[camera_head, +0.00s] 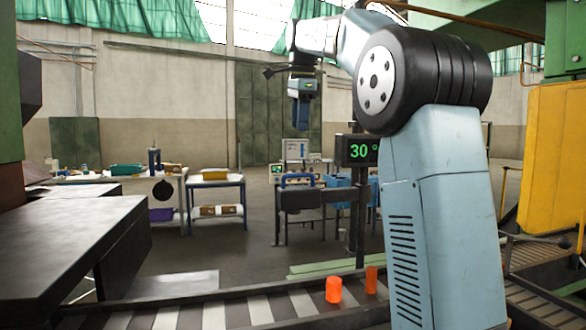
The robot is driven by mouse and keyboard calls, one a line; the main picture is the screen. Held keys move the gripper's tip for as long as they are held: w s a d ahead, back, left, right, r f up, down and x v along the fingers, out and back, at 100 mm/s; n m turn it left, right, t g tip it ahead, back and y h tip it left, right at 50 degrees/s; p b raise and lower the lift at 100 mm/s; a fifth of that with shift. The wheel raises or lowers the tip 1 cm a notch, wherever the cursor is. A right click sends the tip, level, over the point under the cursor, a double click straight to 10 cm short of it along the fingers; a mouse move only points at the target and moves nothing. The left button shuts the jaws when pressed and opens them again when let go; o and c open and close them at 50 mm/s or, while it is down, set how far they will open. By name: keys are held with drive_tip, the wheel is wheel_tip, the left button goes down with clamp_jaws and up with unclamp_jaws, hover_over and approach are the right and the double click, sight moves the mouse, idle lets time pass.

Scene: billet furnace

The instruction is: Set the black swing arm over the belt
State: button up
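The belt (165,318) runs across the bottom of the view, with light and dark slats between dark side rails. Two glowing orange billets (333,290) stand on it or at its far edge, left of my arm's thick lower link. I cannot single out the black swing arm for certain. A thin dark bar on a post (535,239) shows beside the belt at the right, and my arm may hide more. My gripper (301,122) hangs down in the upper middle, away from the belt. Its fingers are too small to tell open or shut.
A post display (359,150) reads 30°. Dark slabs (65,245) jut in at the left. A yellow panel (552,155) hangs at the right. Workbenches (216,183) with boxes stand behind.

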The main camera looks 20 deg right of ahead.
sight(296, 174)
drive_tip(key=x, duration=1.3)
drive_tip(key=shift+w+f, duration=0.25)
drive_tip(key=shift+f, duration=0.1)
drive_tip(key=shift+c, duration=0.3)
clamp_jaws()
